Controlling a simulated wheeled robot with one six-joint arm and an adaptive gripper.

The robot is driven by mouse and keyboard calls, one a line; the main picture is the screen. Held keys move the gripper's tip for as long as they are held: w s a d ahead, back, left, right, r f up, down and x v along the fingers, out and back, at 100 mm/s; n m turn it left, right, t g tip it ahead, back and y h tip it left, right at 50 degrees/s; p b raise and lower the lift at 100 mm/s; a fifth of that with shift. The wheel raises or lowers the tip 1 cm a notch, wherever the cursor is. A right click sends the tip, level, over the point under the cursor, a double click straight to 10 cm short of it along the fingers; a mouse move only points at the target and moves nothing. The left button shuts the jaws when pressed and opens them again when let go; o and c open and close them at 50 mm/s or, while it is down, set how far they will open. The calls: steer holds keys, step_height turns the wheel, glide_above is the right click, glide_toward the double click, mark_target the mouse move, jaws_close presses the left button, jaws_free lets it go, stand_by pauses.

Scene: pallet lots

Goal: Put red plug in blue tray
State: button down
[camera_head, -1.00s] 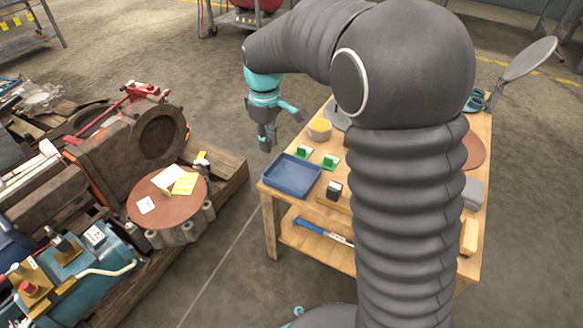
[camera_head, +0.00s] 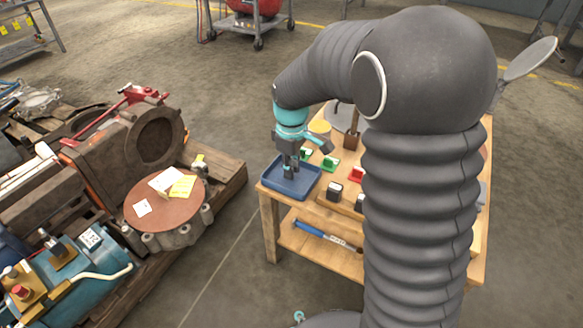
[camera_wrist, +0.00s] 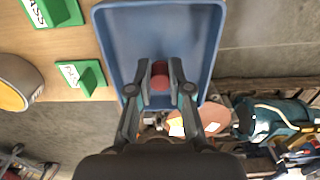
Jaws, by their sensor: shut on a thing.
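The blue tray (camera_head: 306,186) stands at the near left corner of the wooden table, and it fills the middle of the wrist view (camera_wrist: 205,35). My gripper (camera_head: 289,174) points down over the tray. In the wrist view my gripper (camera_wrist: 160,82) is shut on the red plug (camera_wrist: 160,69), which shows as a small round red shape between the fingertips, over the tray's floor. Whether the plug touches the floor cannot be told. In the head view the fingers hide the plug.
Green stands (camera_head: 328,163) and a yellow-topped round object (camera_head: 319,127) are behind and right of the tray. A dark block (camera_head: 334,191) and a red object (camera_head: 356,175) lie further right. A machinery pallet (camera_head: 232,170) stands left across a floor gap.

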steer(key=shift+f, duration=0.1)
steer(key=c, duration=1.1)
jaws_free()
steer(key=shift+r+p, duration=1.05)
steer(key=shift+r, duration=5.2)
steer(key=shift+s+d+r+m+t, duration=0.75)
steer(key=shift+s+d+m, duration=1.1)
steer(key=shift+s, duration=2.2)
steer(key=shift+s+d+r+m+t, duration=0.4)
steer(key=shift+s+d+m+t, duration=1.1)
steer(key=shift+s, duration=2.6)
steer(key=shift+s+d+r+m+t, duration=0.55)
steer(key=shift+s+d+m, duration=1.65)
steer(key=shift+s, duration=1.85)
